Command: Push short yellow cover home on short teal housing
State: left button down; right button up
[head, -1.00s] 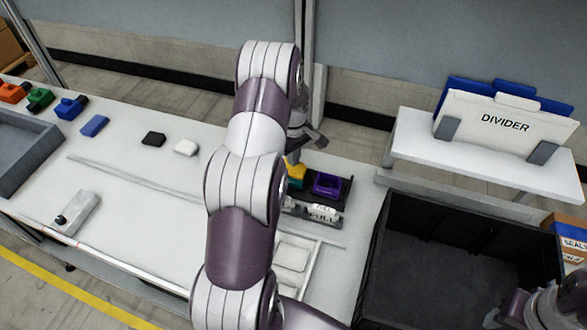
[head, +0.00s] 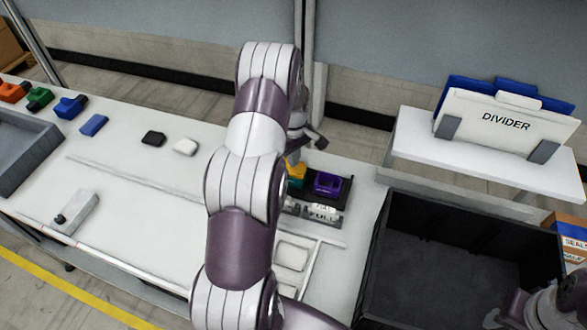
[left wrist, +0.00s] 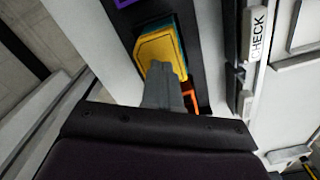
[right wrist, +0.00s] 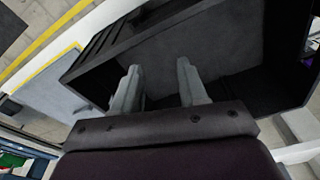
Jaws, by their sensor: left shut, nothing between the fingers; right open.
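The yellow cover (left wrist: 157,48) sits on top of the teal housing (left wrist: 181,52) in the left wrist view, with a teal rim showing along its side. In the head view the yellow cover (head: 297,170) and teal housing (head: 296,183) are partly hidden behind my left arm. My left gripper (left wrist: 163,70) is shut and empty, its fingertips at the cover's near end. I cannot tell whether they touch it, or whether the cover is fully seated. My right gripper (right wrist: 160,75) is open and empty, above the black bin (right wrist: 225,45).
A purple housing (head: 328,184) stands beside the teal one in the dark fixture (head: 342,199). An orange part (left wrist: 190,96) is close to my left fingers. Black (head: 153,138) and white (head: 185,147) pieces lie on the table. A divider rack (head: 505,125) stands at right.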

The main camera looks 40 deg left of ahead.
pick_arm(q)
jog(key=shift+f, duration=0.45)
jog(key=shift+s+f, duration=0.1)
jog(key=shift+f, duration=0.1)
dwell(0.3)
notch_tip(320, 180, up, 7)
jog(key=p, duration=0.5)
dwell(0.5)
